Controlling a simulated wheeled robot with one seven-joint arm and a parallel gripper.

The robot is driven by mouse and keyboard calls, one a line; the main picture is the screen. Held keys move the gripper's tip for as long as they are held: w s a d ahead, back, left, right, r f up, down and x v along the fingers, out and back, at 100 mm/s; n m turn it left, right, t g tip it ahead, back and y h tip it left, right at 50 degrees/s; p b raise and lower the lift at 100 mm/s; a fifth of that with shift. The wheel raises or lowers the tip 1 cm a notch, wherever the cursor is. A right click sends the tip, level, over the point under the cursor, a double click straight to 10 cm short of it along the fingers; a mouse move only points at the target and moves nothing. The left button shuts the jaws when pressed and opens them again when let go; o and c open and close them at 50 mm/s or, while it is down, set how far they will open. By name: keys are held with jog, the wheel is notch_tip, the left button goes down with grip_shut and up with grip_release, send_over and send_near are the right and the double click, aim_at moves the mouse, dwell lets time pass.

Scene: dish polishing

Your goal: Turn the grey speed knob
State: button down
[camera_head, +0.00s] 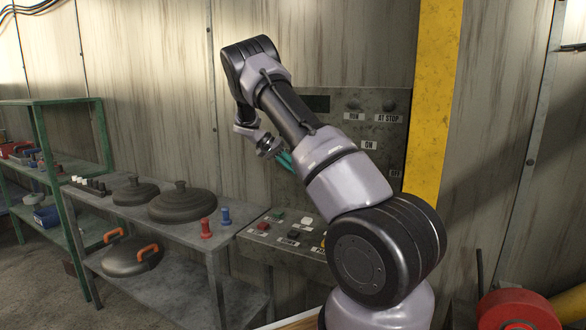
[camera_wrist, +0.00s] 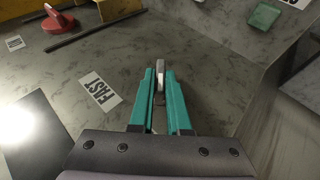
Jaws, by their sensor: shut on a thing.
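The grey speed knob (camera_wrist: 160,72) shows in the wrist view as a narrow light-grey piece between my fingertips. My gripper (camera_wrist: 160,88), with teal fingers, is shut on it. The knob itself is hidden there.
A red switch (camera_wrist: 59,20) and a green button (camera_wrist: 263,16) are near the top of the wrist view. In the head view, a lower console (camera_head: 262,236) holds several buttons. A metal table (camera_head: 233,228) with lids stands left. A yellow post (camera_head: 434,100) rises right.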

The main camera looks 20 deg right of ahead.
jog(key=shift+f, duration=0.1)
jog(key=c, duration=0.9)
grip_release()
jog(key=v, duration=1)
jog(key=shift+a+r, duration=0.25)
jog(key=shift+r, duration=0.05)
